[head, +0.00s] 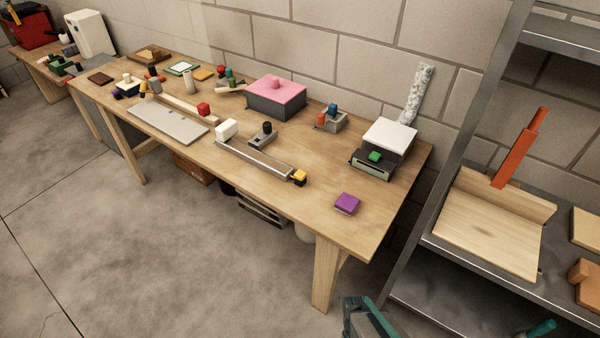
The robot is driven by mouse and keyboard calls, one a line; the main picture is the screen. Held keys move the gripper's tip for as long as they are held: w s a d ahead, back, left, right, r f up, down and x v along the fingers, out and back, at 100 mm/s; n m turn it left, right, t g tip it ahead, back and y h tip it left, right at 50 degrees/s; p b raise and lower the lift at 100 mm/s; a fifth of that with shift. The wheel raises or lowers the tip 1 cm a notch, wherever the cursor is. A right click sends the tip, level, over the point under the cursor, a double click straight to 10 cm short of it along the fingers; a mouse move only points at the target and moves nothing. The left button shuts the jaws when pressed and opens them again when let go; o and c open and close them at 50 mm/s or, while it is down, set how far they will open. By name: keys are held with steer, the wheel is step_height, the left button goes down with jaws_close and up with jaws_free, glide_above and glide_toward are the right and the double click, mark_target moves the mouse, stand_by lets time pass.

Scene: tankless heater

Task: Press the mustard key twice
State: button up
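A mustard-yellow block (300,176) with dark parts sits at the right end of a long metal bar (255,160) on the wooden workbench (300,205). It is the clearest mustard-coloured thing, but I cannot tell whether it is a key. A flat light-grey panel (165,125) lies at the front left of the bench, with tiny blue and green spots too small to make out.
A purple block (347,204), a scale-like device (375,163) with a green button and a pink-topped box (276,91) stand on the bench. A metal shelf (465,257) is at right. A dark and teal shape (366,318) at the bottom edge is unclear. The front-right bench corner is clear.

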jaws_close()
stand_by(1.3)
